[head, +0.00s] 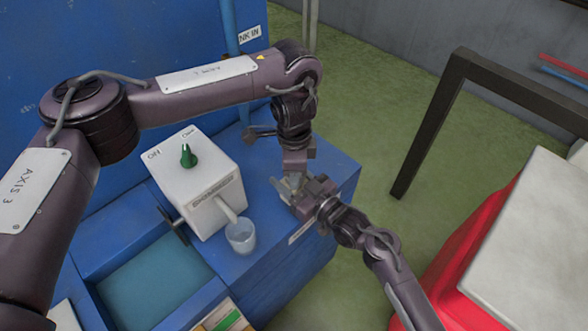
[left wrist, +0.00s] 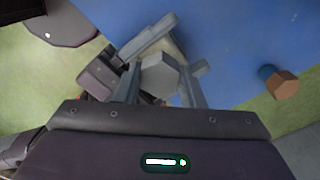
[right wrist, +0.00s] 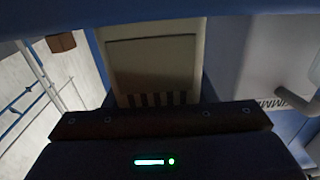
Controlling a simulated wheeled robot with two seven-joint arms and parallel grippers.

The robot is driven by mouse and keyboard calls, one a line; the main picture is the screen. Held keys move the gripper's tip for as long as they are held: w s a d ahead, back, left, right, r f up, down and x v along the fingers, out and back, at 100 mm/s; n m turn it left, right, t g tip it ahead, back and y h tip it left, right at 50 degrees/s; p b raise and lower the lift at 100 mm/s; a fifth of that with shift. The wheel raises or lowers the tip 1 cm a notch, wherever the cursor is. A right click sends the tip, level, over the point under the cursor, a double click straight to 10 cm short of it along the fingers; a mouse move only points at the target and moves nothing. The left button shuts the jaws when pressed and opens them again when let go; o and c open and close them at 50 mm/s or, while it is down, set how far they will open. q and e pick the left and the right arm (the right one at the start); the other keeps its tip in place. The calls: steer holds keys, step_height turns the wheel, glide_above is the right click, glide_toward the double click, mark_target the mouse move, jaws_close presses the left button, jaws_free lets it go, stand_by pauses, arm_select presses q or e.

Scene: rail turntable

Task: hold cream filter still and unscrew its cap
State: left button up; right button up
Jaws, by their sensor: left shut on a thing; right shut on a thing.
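The cream filter (right wrist: 152,68) fills the middle of the right wrist view, with a framed panel and dark stripes on its side. Its grey six-sided cap (left wrist: 162,74) faces the camera in the left wrist view, with a strip of cream body behind it. My left gripper (head: 294,176) comes down from above and is shut on the cap, one finger on each side. My right gripper (head: 302,191) comes in from the lower right and is shut on the filter's body. In the head view the grippers mostly hide the filter.
A brown hex-ended fitting (left wrist: 285,84) stands nearby. A black frame (head: 430,120) and red cabinet (head: 455,265) are at right.

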arm_select(q)
steer(key=n, duration=0.2)
steer(key=shift+n, duration=0.3)
steer(key=n, duration=0.6)
steer(key=shift+s+n, duration=0.1)
steer(key=shift+n, duration=0.6)
steer(key=shift+r, duration=1.6)
steer(key=shift+r, duration=2.4)
